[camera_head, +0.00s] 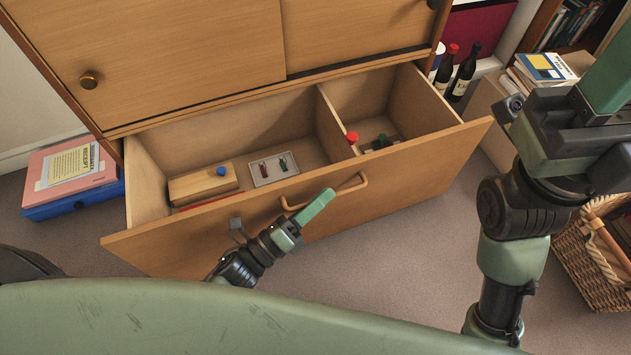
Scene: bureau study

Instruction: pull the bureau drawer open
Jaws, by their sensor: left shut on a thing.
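The wide wooden bureau drawer (400,185) is pulled out well from the bureau (190,50), and its inside shows. A curved handle (362,181) is fixed to the middle of its front. My left gripper (322,198) is at the handle's left part, its green finger lying across it, shut on the handle. The finger hides part of the handle, and I cannot see the far side of the grip. My right arm stands at the right side, and its gripper is outside the view.
Inside the drawer are a wooden box (203,185) with a blue knob, a small tray (274,169), and red- and green-topped things in the right compartment. A wicker basket (590,265) and bottles (464,74) stand right; pink and blue boxes (70,180) lie left.

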